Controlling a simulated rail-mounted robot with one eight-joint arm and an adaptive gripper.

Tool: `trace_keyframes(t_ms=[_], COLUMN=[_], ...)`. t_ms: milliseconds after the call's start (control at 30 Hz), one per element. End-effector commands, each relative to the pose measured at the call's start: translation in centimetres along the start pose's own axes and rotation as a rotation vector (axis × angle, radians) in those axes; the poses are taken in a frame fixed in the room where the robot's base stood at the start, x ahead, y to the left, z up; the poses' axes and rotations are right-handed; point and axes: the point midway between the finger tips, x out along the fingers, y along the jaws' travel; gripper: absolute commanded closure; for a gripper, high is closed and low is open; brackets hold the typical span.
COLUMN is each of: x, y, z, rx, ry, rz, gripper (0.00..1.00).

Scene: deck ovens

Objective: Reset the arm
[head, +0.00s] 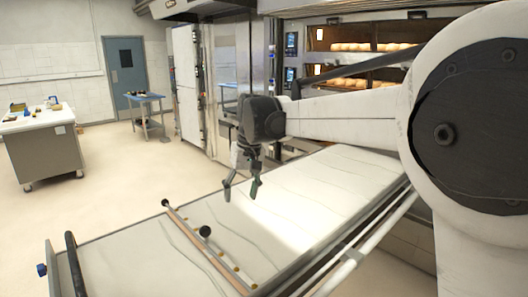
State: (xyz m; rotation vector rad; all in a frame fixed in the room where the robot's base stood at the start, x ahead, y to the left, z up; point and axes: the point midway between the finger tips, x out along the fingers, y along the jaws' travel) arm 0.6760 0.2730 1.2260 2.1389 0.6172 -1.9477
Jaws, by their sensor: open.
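My gripper (241,190) is in the middle of the head view, at the end of my white arm. It points down with its two dark fingers apart, and nothing shows between them. It hangs over the light loader surface (310,187). I cannot tell its exact height above that surface. My arm reaches in from the right and hides part of the ovens behind it.
A wooden bar (205,247) with a dark knob crosses the loader. Deck ovens (350,60) with loaves (352,47) stand behind. A white worktable (40,140) and a small blue table (145,98) stand at left. The floor (110,170) between is clear.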

Motion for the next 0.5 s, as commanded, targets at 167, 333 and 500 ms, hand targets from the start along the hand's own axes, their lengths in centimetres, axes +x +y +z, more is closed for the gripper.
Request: trace_keyframes(t_ms=[167, 333, 500], x=[-2.0, -3.3, -3.9], y=[2.8, 5.0, 7.0], z=[4.7, 9.2, 14.0], rx=[0.052, 0.098, 0.142], ry=[0.066, 0.128, 0.189], rz=[0.03, 0.06, 0.091], gripper=[0.5, 0.5, 0.5])
